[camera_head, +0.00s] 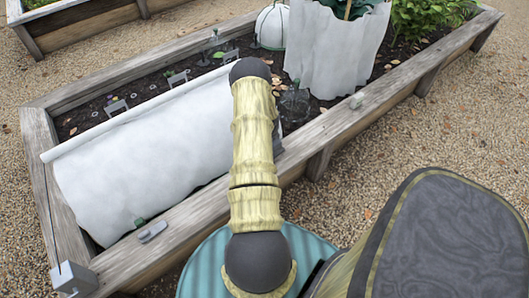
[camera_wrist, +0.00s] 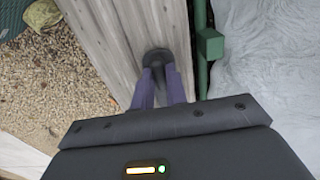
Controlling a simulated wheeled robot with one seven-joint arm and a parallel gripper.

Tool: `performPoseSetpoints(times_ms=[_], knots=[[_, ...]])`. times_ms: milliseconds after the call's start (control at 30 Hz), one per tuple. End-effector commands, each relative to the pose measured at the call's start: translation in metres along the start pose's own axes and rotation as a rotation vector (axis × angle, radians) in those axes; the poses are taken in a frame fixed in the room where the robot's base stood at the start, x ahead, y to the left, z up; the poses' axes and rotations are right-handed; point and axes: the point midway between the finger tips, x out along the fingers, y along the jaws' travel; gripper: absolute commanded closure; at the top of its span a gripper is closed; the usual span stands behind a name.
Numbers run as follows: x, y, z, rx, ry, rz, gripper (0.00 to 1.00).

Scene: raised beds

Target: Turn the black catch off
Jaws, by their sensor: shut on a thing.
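The black catch (camera_wrist: 157,57) is a dark rounded piece on the grey wooden rim (camera_wrist: 112,30) of the raised bed in the wrist view. My gripper (camera_wrist: 158,75) has its two purple fingers shut on it, with the fingertips at its near edge. The fingers cover part of the catch, so I cannot tell which way it is turned. In the head view my own arm hides the gripper and the catch.
In the head view a white sheet (camera_head: 140,160) covers the bed's left part. Grey boxes sit on the rim at the near corner (camera_head: 72,279) and farther right (camera_head: 356,101). Gravel lies outside.

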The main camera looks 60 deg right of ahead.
Motion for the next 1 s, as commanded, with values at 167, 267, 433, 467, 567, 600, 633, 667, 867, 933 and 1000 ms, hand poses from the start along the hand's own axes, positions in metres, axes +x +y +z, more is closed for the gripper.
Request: performPoseSetpoints(times_ms=[167,267,433,467,567,600,633,667,867,933,1000], knots=[[0.0,0.0,0.0,0.006,-0.003,0.0,1.0],[0.0,0.0,0.0,0.006,-0.003,0.0,1.0],[0.0,0.0,0.001,0.004,-0.002,0.0,0.64],[0.0,0.0,0.001,0.003,-0.002,0.0,0.64],[0.0,0.0,0.001,0.002,-0.001,0.0,0.64],[0.0,0.0,0.001,0.002,-0.001,0.0,0.64],[0.0,0.0,0.001,0.002,-0.001,0.0,0.64],[0.0,0.0,0.001,0.002,-0.001,0.0,0.64],[-0.009,-0.001,0.0,0.001,0.0,-0.001,0.64],[-0.018,-0.001,0.0,0.001,0.001,-0.002,0.64],[-0.03,-0.001,0.0,0.001,0.001,-0.002,0.64]])
